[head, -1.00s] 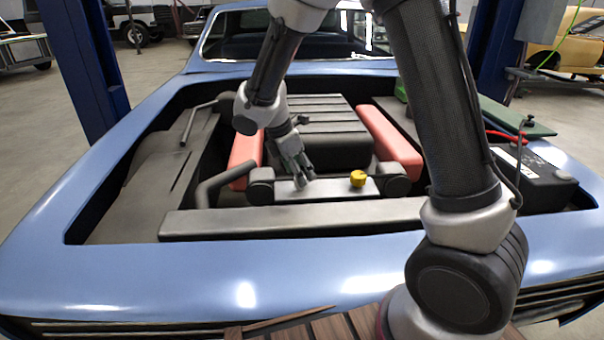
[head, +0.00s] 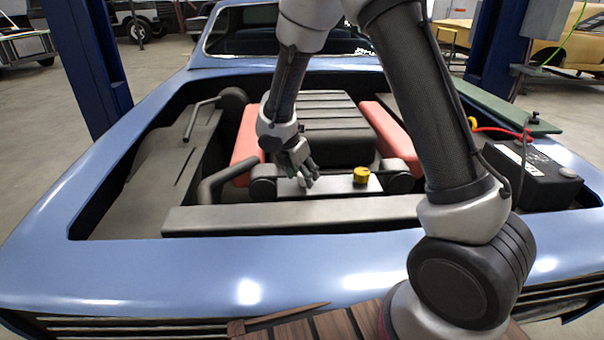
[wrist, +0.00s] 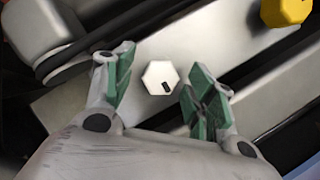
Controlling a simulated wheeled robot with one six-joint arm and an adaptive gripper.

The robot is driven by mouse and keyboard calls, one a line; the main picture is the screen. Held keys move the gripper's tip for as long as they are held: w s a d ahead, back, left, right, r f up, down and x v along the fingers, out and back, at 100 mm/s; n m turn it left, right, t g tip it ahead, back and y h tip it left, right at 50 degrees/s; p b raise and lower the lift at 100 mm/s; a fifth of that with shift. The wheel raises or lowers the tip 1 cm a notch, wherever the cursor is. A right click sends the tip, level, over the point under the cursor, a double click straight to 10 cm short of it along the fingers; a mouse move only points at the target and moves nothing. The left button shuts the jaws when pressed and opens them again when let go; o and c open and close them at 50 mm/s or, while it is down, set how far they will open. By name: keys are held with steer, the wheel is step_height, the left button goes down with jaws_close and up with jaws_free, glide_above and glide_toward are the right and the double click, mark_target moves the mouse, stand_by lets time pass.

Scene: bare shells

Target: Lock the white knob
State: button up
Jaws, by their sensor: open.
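A yellow knob (head: 361,175) stands on the same bar to the right; it also shows in the wrist view (wrist: 284,10). Red covers (head: 392,136) flank the engine. A battery (head: 528,176) with a red cable is at the right. The blue car front (head: 300,268) lies before me.

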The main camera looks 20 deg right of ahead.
steer(key=c, duration=1)
steer(key=shift+m, duration=0.4)
steer(key=m+g, duration=0.1)
steer(key=m, duration=0.2)
steer(key=shift+w+m+h, duration=0.1)
steer(key=shift+m+h, duration=0.2)
steer(key=shift+h, duration=0.1)
steer(key=m+g, duration=0.2)
steer(key=m, duration=0.2)
steer(key=shift+w+m, duration=0.15)
steer(key=shift+m, duration=0.15)
steer(key=m+g, duration=0.1)
steer(key=m, duration=0.3)
steer(key=shift+w+g+y, duration=0.1)
steer(key=shift+g+y, duration=0.3)
steer(key=shift+m+g+y, duration=0.3)
steer(key=shift+m, duration=0.95)
steer(key=shift+m+g+y, duration=0.3)
steer(key=shift+m, duration=0.95)
